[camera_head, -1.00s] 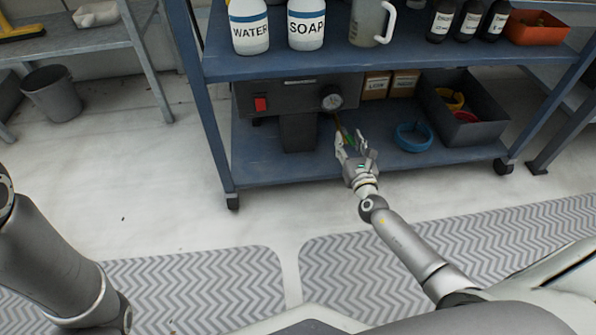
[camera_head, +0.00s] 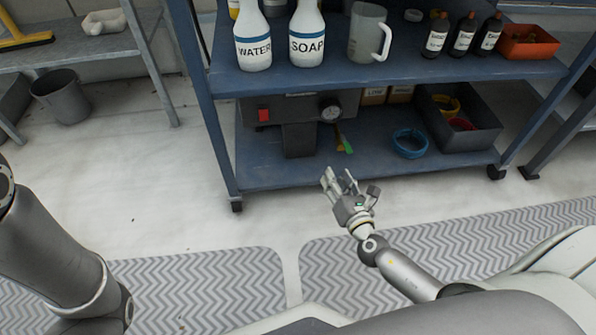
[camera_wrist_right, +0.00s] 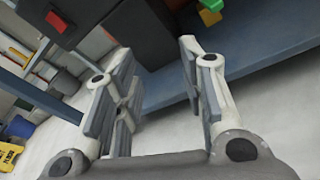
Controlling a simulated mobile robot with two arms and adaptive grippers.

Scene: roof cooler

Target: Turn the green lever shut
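The green lever (camera_head: 346,143) sits low on the front of the dark machine (camera_head: 290,108), below and right of its round gauge (camera_head: 329,113). It looks small and slants downward, with a yellow-orange part beside it. Its green end (camera_wrist_right: 211,5) also shows at the top edge of the right wrist view. My right gripper (camera_head: 338,177) is open and empty, in front of the lower shelf and apart from the lever. In the right wrist view its two fingers (camera_wrist_right: 160,80) stand apart with nothing between them. My left gripper is out of view.
The machine stands on the blue rack's lower shelf (camera_head: 265,178), with a red switch (camera_head: 263,115) on its front. The upper shelf carries bottles and a jug (camera_head: 368,35). Floor before the rack is clear.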

